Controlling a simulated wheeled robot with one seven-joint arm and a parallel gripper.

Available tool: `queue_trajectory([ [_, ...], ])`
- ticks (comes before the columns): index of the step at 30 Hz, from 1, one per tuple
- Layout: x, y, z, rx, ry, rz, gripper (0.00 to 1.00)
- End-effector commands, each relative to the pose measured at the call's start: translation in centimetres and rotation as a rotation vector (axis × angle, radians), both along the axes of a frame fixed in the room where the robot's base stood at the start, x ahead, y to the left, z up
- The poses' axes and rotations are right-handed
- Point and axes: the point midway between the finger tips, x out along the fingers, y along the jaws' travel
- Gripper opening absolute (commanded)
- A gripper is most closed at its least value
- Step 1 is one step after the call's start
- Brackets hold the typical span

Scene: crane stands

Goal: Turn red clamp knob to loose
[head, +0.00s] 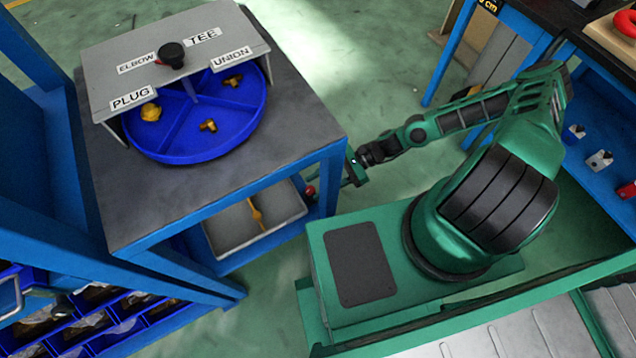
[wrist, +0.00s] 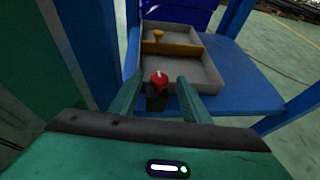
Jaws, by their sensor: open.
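The red clamp knob (wrist: 159,80) is in the middle of the wrist view, with a pale mark on its top and a dark block below it. In the head view the red knob (head: 310,191) is small, at the right side of the blue stand near the lower shelf. My gripper (wrist: 160,85) is open, with one green finger on each side of the knob in the picture. I cannot tell whether the fingers are level with it or short of it. In the head view my gripper (head: 354,170) is beside the stand's leg, partly hard to make out.
A grey bin (wrist: 208,72) with a yellow divider (wrist: 172,47) lies on the blue lower shelf (wrist: 250,85) behind the knob. Blue stand legs (head: 334,180) are close by. Above is a tabletop (head: 180,205) with a blue round tray (head: 190,146) under a labelled cover.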

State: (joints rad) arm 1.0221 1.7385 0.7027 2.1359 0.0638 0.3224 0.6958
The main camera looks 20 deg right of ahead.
Motion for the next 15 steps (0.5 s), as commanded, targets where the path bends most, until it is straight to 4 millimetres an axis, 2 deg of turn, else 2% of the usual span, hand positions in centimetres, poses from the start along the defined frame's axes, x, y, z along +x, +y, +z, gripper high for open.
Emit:
queue_trajectory([
  [8, -0.01, 0.18, -0.09, -0.001, -0.001, -0.001, 0.43],
  [9, -0.01, 0.17, -0.09, -0.001, 0.0, 0.0, 0.41],
  [14, 0.01, 0.16, -0.09, -0.001, -0.001, -0.001, 0.02],
  [15, 0.01, 0.16, -0.09, -0.001, -0.001, -0.001, 0.02],
])
